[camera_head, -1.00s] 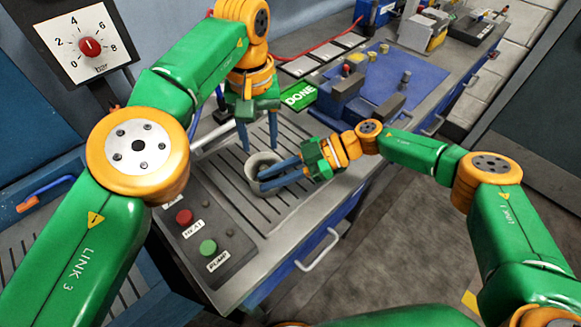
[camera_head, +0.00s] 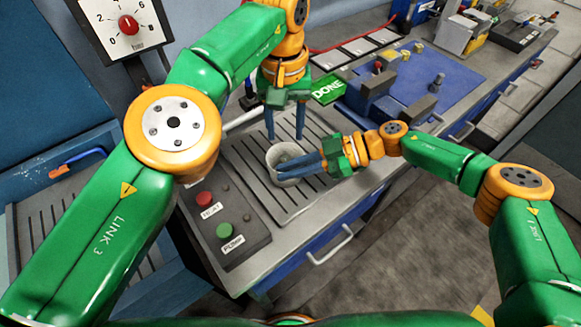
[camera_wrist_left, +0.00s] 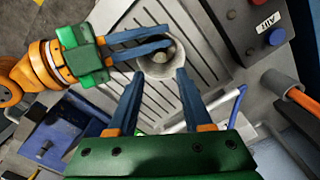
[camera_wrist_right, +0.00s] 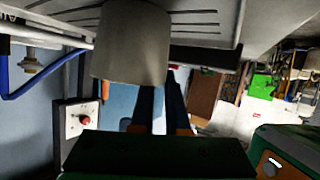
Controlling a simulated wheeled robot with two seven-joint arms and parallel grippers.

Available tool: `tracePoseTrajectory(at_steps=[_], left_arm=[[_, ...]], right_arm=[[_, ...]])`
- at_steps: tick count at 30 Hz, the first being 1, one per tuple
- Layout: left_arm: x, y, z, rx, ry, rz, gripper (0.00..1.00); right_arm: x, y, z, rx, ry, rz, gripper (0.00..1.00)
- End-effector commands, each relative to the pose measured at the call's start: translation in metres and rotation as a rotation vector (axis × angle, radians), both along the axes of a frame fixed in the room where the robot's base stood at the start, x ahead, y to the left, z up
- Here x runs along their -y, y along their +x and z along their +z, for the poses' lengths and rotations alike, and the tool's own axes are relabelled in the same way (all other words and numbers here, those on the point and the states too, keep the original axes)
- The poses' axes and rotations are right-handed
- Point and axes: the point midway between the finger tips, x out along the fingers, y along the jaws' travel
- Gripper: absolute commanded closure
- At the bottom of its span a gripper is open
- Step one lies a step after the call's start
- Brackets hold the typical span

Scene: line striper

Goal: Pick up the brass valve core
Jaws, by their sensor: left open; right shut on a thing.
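A grey cup (camera_head: 273,158) stands on or just above the slotted bench top. My right gripper (camera_head: 298,168) is shut on its rim. The cup also shows in the right wrist view (camera_wrist_right: 130,45). My left gripper (camera_head: 285,137) is open above and behind the cup, pointing down, with nothing between its fingers. In the left wrist view the cup (camera_wrist_left: 176,72) lies beyond the left fingertips, and a pale rounded shape (camera_wrist_left: 161,56) shows inside it. I cannot tell whether this shape is the brass valve core. A small yellowish piece (camera_head: 405,54) sits on the blue mat.
The blue mat (camera_head: 455,75) holds a vise-like block (camera_head: 378,85) and a grey peg (camera_head: 438,80). A control box (camera_head: 218,215) with red and green buttons is left of the cup. A green DONE card (camera_head: 328,88) lies behind. A dial (camera_head: 128,24) stands at upper left.

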Motion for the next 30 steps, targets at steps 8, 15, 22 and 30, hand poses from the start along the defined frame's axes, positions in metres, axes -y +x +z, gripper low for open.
tracePoseTrajectory(at_steps=[8,15,22,30], left_arm=[[0.001,-0.003,-0.005,-0.016,0.002,0.094,0.56],[-0.002,0.000,-0.023,-0.003,0.003,0.193,0.56],[-0.001,-0.001,-0.063,-0.002,0.002,0.194,0.56],[-0.001,-0.001,-0.116,-0.003,0.003,0.196,0.56]], right_arm=[[0.000,0.000,0.000,0.000,0.000,0.000,1.00],[0.000,0.000,0.000,0.000,0.000,0.000,1.00],[0.000,0.000,0.000,0.000,0.000,0.000,1.00],[0.000,0.000,0.000,0.000,0.000,0.000,1.00]])
